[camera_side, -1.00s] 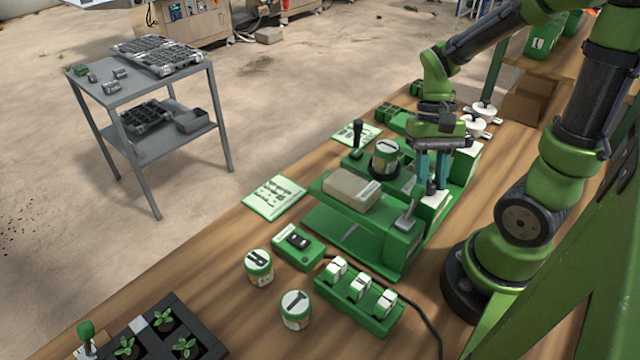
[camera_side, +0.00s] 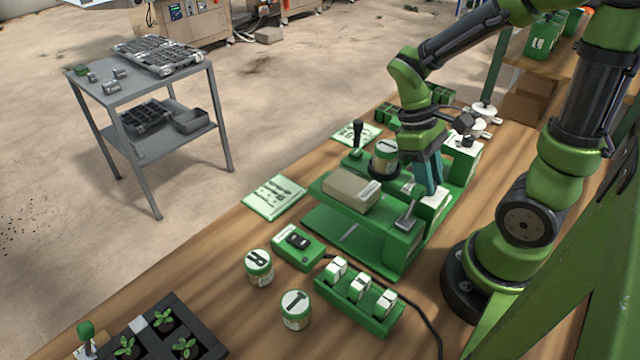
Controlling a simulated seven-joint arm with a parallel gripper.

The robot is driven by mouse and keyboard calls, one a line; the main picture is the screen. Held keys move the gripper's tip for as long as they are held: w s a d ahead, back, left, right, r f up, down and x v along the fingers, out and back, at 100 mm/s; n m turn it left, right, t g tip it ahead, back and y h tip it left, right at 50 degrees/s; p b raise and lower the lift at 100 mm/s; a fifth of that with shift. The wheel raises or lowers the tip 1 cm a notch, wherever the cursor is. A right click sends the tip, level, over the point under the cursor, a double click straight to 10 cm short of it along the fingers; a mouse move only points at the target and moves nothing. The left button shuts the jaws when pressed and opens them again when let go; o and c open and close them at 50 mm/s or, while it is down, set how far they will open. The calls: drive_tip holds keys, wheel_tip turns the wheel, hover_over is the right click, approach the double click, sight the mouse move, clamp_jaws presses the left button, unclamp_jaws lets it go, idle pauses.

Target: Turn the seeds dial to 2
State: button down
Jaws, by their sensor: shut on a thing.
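The tray seeder (camera_side: 322,238) is a green machine on the wooden bench, with a beige box on top and a grey lever on a green block at its front right. My gripper (camera_side: 434,192) points down at a white-topped panel (camera_side: 437,201) on the seeder's right side. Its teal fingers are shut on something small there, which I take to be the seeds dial. The fingers hide the dial, so its pointer and numbers cannot be read.
A jar (camera_side: 385,156) stands on the seeder just left of my gripper, with a black-knobbed lever (camera_side: 357,138) beyond it. Two jars, a green switch box (camera_side: 298,247) and a block of white rockers (camera_side: 352,304) stand in front. White-handled valves (camera_side: 481,119) are behind.

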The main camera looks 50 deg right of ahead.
drive_tip(key=shift+n+h, duration=0.4)
drive_tip(key=shift+n, duration=0.7)
drive_tip(key=c, duration=0.9)
unclamp_jaws()
drive_tip(key=shift+o, duration=0.2)
drive_tip(key=v, duration=1.7)
drive_tip(key=shift+s+a, duration=0.1)
